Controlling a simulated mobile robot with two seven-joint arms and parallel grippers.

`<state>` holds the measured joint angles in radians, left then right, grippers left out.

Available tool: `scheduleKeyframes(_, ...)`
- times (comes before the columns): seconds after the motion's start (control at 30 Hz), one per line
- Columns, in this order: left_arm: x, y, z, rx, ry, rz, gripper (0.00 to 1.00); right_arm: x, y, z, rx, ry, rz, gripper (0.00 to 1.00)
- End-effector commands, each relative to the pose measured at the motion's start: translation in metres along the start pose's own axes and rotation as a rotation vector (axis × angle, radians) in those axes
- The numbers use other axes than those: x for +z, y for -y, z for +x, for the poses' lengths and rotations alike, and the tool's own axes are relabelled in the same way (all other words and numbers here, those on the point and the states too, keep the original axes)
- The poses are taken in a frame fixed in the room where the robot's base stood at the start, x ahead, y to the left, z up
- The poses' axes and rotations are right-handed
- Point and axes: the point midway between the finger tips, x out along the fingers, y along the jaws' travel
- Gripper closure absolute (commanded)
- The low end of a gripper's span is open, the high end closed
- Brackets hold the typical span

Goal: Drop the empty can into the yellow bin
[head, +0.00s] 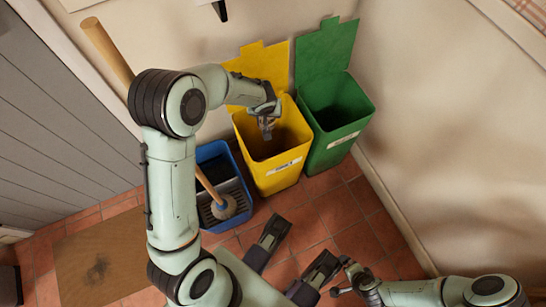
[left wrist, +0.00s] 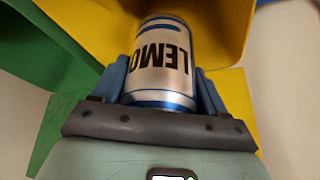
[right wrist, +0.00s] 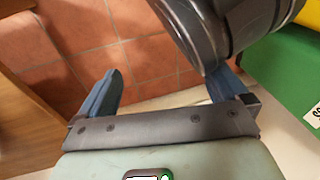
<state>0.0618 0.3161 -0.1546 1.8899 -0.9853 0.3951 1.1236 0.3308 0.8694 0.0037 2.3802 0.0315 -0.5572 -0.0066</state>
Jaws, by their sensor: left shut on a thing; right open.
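The can (left wrist: 160,65) is silver and blue with dark "LEMO" lettering. My left gripper (head: 267,124) is shut on it, with one finger on each side in the left wrist view. The yellow bin (head: 272,178) stands against the wall with its lid up. The left gripper is over its open mouth; yellow walls (left wrist: 222,35) surround the can in the left wrist view. In the head view the can is mostly hidden by the gripper. My right gripper (head: 342,277) is open and empty, low at the bottom right, away from the bins.
A green bin (head: 335,148) with its lid up stands right of the yellow one. A blue bucket (head: 244,205) with a wooden-handled mop (head: 223,208) stands on its left. A brown mat (head: 100,262) lies on the red tiled floor at the lower left.

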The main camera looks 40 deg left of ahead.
Motion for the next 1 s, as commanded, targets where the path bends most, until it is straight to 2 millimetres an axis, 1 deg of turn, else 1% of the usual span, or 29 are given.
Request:
scheduleKeyframes(0.07,0.001,0.000,0.003,0.000,0.000,0.000,0.56,0.002,-0.002,0.003,0.004,0.007,0.003,0.00)
scheduleKeyframes(0.3,0.001,0.000,0.002,0.000,-0.001,0.000,0.56,0.003,-0.003,0.002,0.005,0.009,0.004,0.00)
scheduleKeyframes(0.33,0.001,0.000,0.002,0.000,-0.001,0.000,0.21,0.003,-0.003,0.002,0.005,0.009,0.004,0.00)
scheduleKeyframes(0.4,0.001,0.000,0.002,0.000,-0.001,0.000,0.00,0.003,-0.003,0.002,0.005,0.009,0.004,0.00)
scheduleKeyframes(0.63,0.001,0.000,0.001,0.000,-0.001,0.000,0.00,0.002,-0.002,0.002,0.004,0.008,0.003,0.00)
scheduleKeyframes(0.73,0.000,0.000,-0.005,0.002,-0.002,0.000,0.00,0.000,-0.001,0.000,0.001,0.001,0.002,0.00)
scheduleKeyframes(0.87,-0.001,0.000,-0.025,0.003,-0.004,0.000,0.00,-0.008,0.006,-0.008,-0.010,-0.028,-0.005,0.00)
scheduleKeyframes(1.0,-0.001,0.000,-0.058,0.004,-0.005,-0.001,0.00,-0.022,0.018,-0.020,-0.032,-0.072,-0.017,0.00)
